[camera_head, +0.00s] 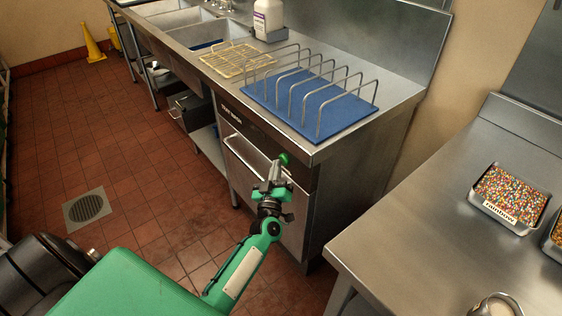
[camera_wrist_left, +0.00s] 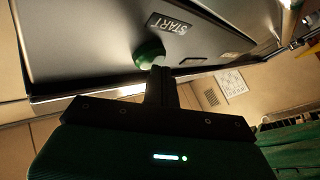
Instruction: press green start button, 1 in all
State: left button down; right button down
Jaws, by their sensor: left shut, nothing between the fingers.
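The green start button (camera_head: 284,159) is a small round knob on the front panel of the steel counter unit. In the left wrist view the green button (camera_wrist_left: 149,54) sits beside a dark START label (camera_wrist_left: 169,23). My left gripper (camera_head: 272,168) is shut and empty, with its fingertips (camera_wrist_left: 160,72) right at the button's edge in the wrist view. I cannot tell whether they touch it. My right gripper is in neither view.
A blue mat (camera_head: 310,110) with a wire rack stands on the counter above the button. A steel table (camera_head: 430,235) at right holds a tray of rainbow sprinkles (camera_head: 510,196). Red tiled floor with a drain (camera_head: 87,208) is open at left.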

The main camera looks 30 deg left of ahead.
pick_arm(q)
jog(key=shift+w, duration=0.2)
jog(key=shift+s, duration=0.2)
jog(key=shift+s+a+p, duration=0.25)
jog(key=shift+s+p, duration=0.15)
jog(key=shift+s, duration=0.3)
jog(key=s, duration=0.1)
jog(key=s+a+p, duration=0.1)
jog(key=s, duration=0.1)
jog(key=s+a, duration=0.1)
jog(key=shift+s+p, duration=0.3)
dwell(0.9)
